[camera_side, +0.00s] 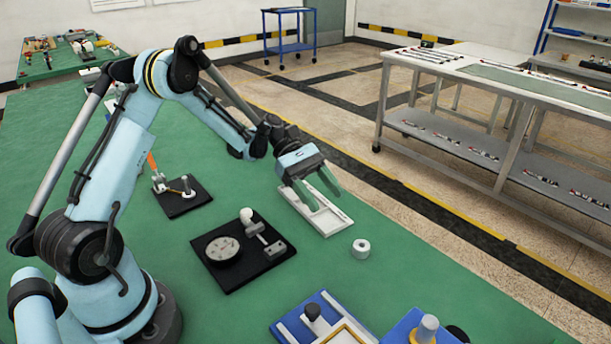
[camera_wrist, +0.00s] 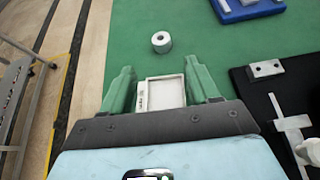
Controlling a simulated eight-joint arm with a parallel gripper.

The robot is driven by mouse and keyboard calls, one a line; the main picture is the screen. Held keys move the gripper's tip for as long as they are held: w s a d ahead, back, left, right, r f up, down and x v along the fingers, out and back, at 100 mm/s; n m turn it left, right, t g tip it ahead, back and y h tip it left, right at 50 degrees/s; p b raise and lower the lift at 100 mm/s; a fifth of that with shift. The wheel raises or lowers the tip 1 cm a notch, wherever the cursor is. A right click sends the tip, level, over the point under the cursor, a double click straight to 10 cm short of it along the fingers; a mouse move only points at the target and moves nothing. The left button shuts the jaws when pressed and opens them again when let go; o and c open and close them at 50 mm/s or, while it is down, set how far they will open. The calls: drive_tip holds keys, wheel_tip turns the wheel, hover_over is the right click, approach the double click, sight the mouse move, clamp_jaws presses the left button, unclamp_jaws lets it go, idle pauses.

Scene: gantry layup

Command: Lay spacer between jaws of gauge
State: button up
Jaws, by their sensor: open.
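A short white ring (camera_side: 361,248) with a central hole, which looks like the spacer, lies flat on the green mat. In the wrist view the ring (camera_wrist: 161,42) is beyond my fingertips, apart from them. My gripper (camera_side: 326,200) has green fingers spread and empty over the shallow white tray; it also shows in the wrist view (camera_wrist: 158,64). A black plate (camera_side: 231,281) with a grey disc, a metal block and a white knob may be the gauge, but I cannot clearly make out its jaws. Part of this plate (camera_wrist: 262,97) shows at right in the wrist view.
The white tray (camera_side: 333,224) is under my gripper and looks empty. A smaller black plate (camera_side: 186,207) with an orange-handled fixture stands farther back. Blue fixtures (camera_side: 287,323) are at the front. The mat around the ring is clear.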

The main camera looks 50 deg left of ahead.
drive_tip(key=s+d+r+m+t+y, duration=0.2)
drive_tip(key=s+d+r+m+y, duration=0.1)
drive_tip(key=r+m+y, duration=0.25)
drive_tip(key=s+a+r+m+t+y, duration=0.1)
drive_tip(key=s+r+m+t+y, duration=0.2)
drive_tip(key=s+m+y, duration=0.3)
drive_tip(key=s+m+t, duration=0.1)
drive_tip(key=s+m, duration=0.2)
drive_tip(key=m, duration=0.2)
drive_tip(key=shift+s+a+y, duration=0.15)
drive_tip(key=shift+a+y, duration=0.2)
drive_tip(key=shift+o, duration=0.6)
drive_tip(key=shift+s+a+m+t, duration=0.15)
drive_tip(key=shift+s+m+t, duration=0.1)
drive_tip(key=shift+m+t, duration=0.25)
drive_tip(key=shift+w, duration=0.1)
